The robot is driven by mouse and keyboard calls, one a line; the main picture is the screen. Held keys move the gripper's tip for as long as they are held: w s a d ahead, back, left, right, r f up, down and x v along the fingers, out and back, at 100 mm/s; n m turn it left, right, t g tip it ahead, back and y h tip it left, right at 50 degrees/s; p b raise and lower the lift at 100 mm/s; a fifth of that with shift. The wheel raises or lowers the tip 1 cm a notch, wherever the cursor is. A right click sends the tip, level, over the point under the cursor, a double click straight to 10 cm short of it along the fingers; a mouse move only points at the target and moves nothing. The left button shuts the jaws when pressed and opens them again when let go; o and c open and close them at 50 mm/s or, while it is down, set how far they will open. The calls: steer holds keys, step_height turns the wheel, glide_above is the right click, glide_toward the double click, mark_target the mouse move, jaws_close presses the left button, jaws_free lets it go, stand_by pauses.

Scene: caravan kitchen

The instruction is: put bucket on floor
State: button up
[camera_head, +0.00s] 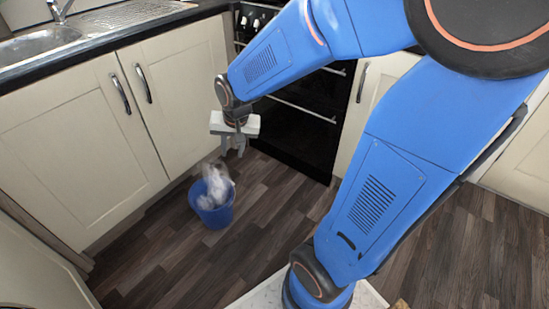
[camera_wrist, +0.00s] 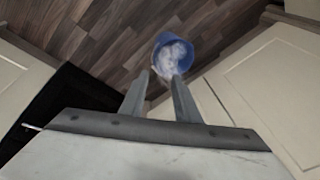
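A blue bucket (camera_head: 213,217) stands upright on the dark wood floor (camera_head: 170,262), in front of the cream cabinet doors. White crumpled material (camera_head: 217,183) sits in it and sticks up above the rim. My gripper (camera_head: 233,154) is above and slightly right of the bucket in the head view, apart from it. In the wrist view the bucket (camera_wrist: 190,40) lies beyond the fingertips. My gripper (camera_wrist: 160,76) has its two fingers apart with nothing held between them.
Cream cabinets (camera_head: 75,150) with dark handles stand behind and left of the bucket. A black oven (camera_head: 305,118) is behind my gripper. The worktop with a sink (camera_head: 38,42) is at upper left. The floor in front of the bucket is clear.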

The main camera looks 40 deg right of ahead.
steer(key=s+r+n, duration=0.2)
steer(key=s+r, duration=0.1)
steer(key=s, duration=0.3)
steer(key=s+d+r+n+t, duration=0.1)
steer(key=s+r+n, duration=0.1)
steer(key=s+r, duration=0.2)
steer(key=s+d+r+n, duration=0.1)
steer(key=s+r+n, duration=0.1)
steer(key=s, duration=0.7)
steer(key=shift+v, duration=0.75)
steer(key=shift+w, duration=0.1)
